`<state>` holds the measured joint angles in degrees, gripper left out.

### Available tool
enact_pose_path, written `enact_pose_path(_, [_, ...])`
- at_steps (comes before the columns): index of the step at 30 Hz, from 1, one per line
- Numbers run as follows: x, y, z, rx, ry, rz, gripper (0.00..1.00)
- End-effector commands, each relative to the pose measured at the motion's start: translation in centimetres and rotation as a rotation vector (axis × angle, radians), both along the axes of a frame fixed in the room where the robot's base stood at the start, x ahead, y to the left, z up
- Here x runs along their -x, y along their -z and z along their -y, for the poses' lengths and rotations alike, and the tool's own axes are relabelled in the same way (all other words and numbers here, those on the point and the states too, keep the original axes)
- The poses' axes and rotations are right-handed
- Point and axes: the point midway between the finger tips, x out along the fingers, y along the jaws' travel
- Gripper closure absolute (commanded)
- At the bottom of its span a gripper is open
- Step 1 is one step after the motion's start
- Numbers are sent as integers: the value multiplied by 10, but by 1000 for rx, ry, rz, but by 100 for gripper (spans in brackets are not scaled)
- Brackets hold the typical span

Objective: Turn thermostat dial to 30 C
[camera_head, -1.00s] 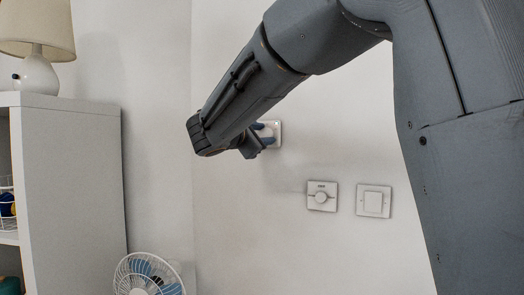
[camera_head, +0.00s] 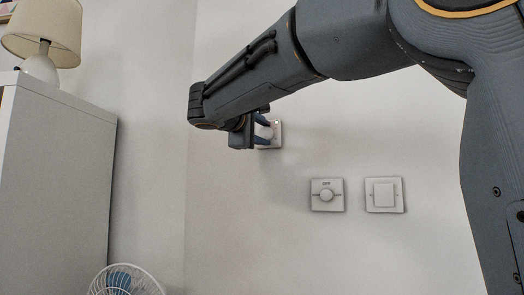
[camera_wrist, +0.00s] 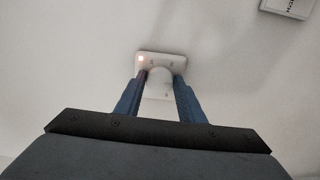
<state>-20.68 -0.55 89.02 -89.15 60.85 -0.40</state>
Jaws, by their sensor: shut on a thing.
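The thermostat (camera_head: 277,141) is a small white plate on the wall with a small light at its upper edge. Its round white dial (camera_wrist: 160,75) sits between my two blue fingers. My gripper (camera_head: 264,131) is shut on the dial and covers the plate's left part in the head view. In the wrist view my gripper (camera_wrist: 161,77) has one finger on each side of the dial, and the thermostat plate (camera_wrist: 176,57) shows behind it with a lit orange spot. The dial's scale and pointer are too small to read.
A white plate with a round knob (camera_head: 326,195) marked OFF and a square rocker switch (camera_head: 384,195) are on the wall, below right of the thermostat. A white cabinet (camera_head: 60,180) with a lamp (camera_head: 45,35) stands at left. A fan (camera_head: 125,280) is below.

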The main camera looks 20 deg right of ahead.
Motion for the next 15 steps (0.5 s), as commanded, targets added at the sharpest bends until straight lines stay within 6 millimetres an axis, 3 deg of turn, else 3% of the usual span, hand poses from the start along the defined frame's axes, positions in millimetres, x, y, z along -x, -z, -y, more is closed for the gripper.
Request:
enact_pose_path(1, [-2, 7, 0, -31, 0, 26, 87])
enact_pose_path(15, [-2, 8, 0, -342, 1, 289, 87])
